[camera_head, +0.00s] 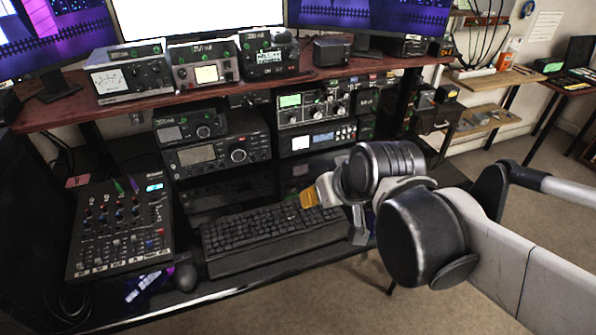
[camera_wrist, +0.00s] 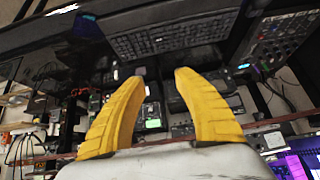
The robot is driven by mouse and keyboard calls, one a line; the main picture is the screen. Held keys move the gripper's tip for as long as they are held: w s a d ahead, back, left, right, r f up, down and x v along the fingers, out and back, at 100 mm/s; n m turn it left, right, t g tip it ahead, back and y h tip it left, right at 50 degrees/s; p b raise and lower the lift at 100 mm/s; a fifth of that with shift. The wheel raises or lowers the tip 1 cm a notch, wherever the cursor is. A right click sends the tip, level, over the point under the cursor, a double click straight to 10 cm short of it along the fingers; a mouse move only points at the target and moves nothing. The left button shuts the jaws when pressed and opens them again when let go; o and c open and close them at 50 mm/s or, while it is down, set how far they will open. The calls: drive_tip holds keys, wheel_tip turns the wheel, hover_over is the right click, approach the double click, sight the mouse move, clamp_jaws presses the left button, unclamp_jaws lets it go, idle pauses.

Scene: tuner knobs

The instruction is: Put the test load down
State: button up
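My gripper (camera_head: 312,197) is above the desk, over the right part of the keyboard in the head view. In the wrist view my gripper (camera_wrist: 159,75) has its two yellow fingers spread apart. Only the background shows between them, so it looks open and empty. I cannot tell for certain which thing is the test load. A small black box (camera_head: 332,50) stands on the upper shelf (camera_head: 240,94), and a small dark rounded thing (camera_head: 283,37) lies on top of a radio there.
The keyboard (camera_head: 270,236) lies on the lower desk, with a mixer (camera_head: 120,225) and mouse (camera_head: 186,277) at left. Radios (camera_head: 220,156) are stacked behind the keyboard. Small wooden shelves (camera_head: 490,78) are on the right wall. Carpet (camera_head: 345,300) is clear in front.

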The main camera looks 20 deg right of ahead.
drive_tip(key=s, duration=0.6)
drive_tip(key=shift+s+a+f+g+h, duration=0.2)
drive_tip(key=shift+a+f+g+h, duration=0.1)
drive_tip(key=shift+a, duration=0.1)
idle(0.7)
